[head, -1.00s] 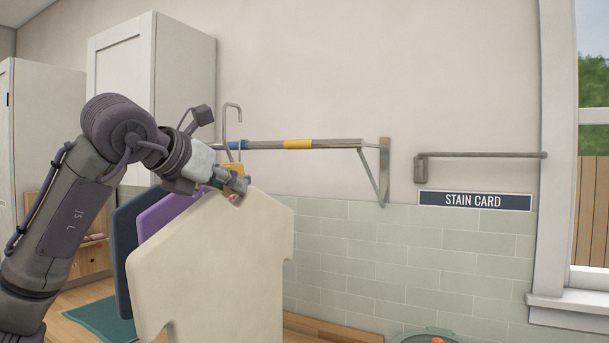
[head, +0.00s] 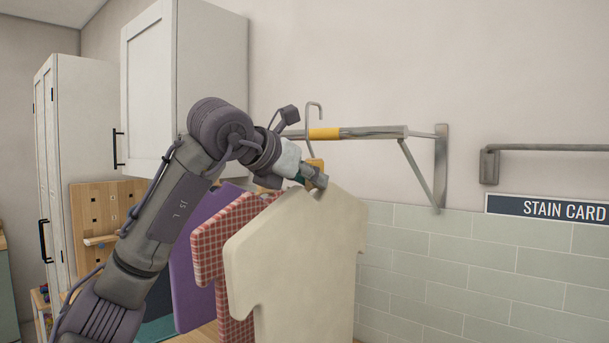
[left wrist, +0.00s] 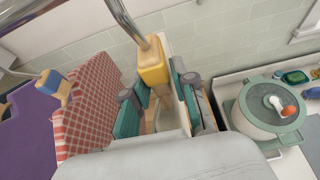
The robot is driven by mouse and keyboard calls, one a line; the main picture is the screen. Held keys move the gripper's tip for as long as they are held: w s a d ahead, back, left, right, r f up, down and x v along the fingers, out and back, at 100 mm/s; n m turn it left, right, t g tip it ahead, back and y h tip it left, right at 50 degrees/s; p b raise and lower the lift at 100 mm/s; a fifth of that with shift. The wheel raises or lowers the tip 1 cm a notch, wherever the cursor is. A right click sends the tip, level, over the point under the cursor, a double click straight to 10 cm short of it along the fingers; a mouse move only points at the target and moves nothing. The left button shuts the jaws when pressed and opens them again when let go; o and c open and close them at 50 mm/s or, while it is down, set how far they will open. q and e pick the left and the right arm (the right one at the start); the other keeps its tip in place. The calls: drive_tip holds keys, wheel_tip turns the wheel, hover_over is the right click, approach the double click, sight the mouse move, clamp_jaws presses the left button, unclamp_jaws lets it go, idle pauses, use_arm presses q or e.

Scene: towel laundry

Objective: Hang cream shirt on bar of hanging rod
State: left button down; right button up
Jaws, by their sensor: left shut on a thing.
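The cream shirt (head: 300,265) hangs under my left gripper (head: 316,178) in the head view. The gripper is shut on the yellow block below its metal hook (head: 314,112). In the left wrist view the teal fingers (left wrist: 158,98) stand on both sides of the yellow block (left wrist: 152,62). The hanging rod's bar (head: 375,132) has a yellow band and a wall bracket (head: 440,170). The hook's top shows above the bar, in front of the yellow band's left part. I cannot tell whether it is over the bar or only in front. My right gripper is out of view.
A red checked shirt (head: 207,235) and a purple shirt (head: 187,285) hang left of the cream shirt. A white cabinet (head: 185,80) is at the left. A second wall bar (head: 550,147) and a STAIN CARD sign (head: 560,208) are at the right. A lidded pot (left wrist: 262,105) stands below.

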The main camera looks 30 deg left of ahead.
sight(330, 190)
use_arm(q)
drive_tip(key=shift+w+d+p, duration=0.15)
drive_tip(key=shift+w+p, duration=0.3)
drive_tip(key=shift+w, duration=0.8)
drive_tip(key=shift+w+d+p, duration=0.1)
drive_tip(key=shift+w+p, duration=0.25)
drive_tip(key=shift+w, duration=0.2)
drive_tip(key=shift+w+d+p, duration=0.2)
drive_tip(key=shift+w+p, duration=0.55)
drive_tip(key=shift+w, duration=0.65)
drive_tip(key=shift+w+f+b, duration=0.15)
drive_tip(key=shift+f+b, duration=1.15)
drive_tip(key=shift+f, duration=0.25)
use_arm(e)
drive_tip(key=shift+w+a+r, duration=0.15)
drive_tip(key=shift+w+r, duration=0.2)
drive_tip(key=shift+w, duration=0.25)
